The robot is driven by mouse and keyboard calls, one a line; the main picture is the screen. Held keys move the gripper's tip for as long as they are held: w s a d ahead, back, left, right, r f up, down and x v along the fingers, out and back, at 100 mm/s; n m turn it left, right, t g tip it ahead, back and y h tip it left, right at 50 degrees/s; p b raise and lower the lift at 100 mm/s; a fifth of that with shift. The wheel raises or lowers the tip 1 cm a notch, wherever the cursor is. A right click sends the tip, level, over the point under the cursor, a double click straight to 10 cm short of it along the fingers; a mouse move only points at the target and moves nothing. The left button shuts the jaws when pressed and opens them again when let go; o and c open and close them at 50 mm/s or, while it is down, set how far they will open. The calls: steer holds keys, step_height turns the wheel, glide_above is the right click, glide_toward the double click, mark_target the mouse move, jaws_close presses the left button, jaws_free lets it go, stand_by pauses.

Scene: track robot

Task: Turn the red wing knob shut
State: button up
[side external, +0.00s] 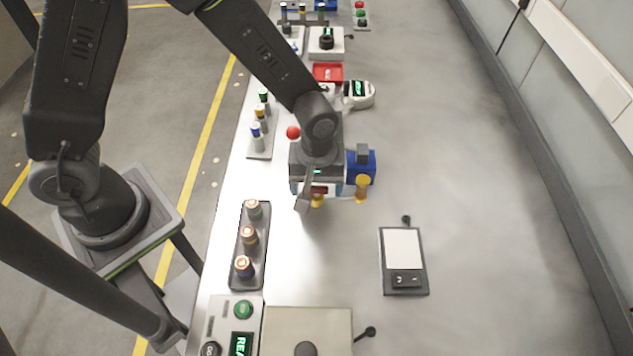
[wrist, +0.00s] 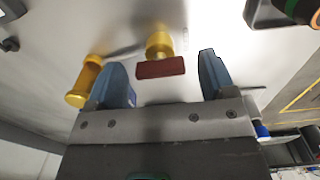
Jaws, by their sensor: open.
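The red wing knob (wrist: 160,68) is a flat red bar in front of a yellow brass fitting (wrist: 158,43). In the wrist view it lies crosswise, close to level, between my fingers. In the side view only a little of the red knob (side external: 319,190) shows under my gripper, which hides the rest. My gripper (wrist: 165,76) is open, with one blue fingertip on each side of the knob. Gaps show between the bar's ends and both fingers in the wrist view.
A brass post (side external: 362,190) stands just right of my gripper, beside a blue device (side external: 366,164). A black-framed white panel (side external: 402,250) lies further right and nearer. A rack with several capped bottles (side external: 249,238) stands at the near left.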

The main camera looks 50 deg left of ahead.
steer(key=c, duration=0.9)
steer(key=shift+c, duration=0.2)
steer(key=shift+m, duration=0.3)
steer(key=m, duration=0.8)
steer(key=shift+m, duration=0.4)
steer(key=m, duration=0.4)
steer(key=shift+m, duration=2.2)
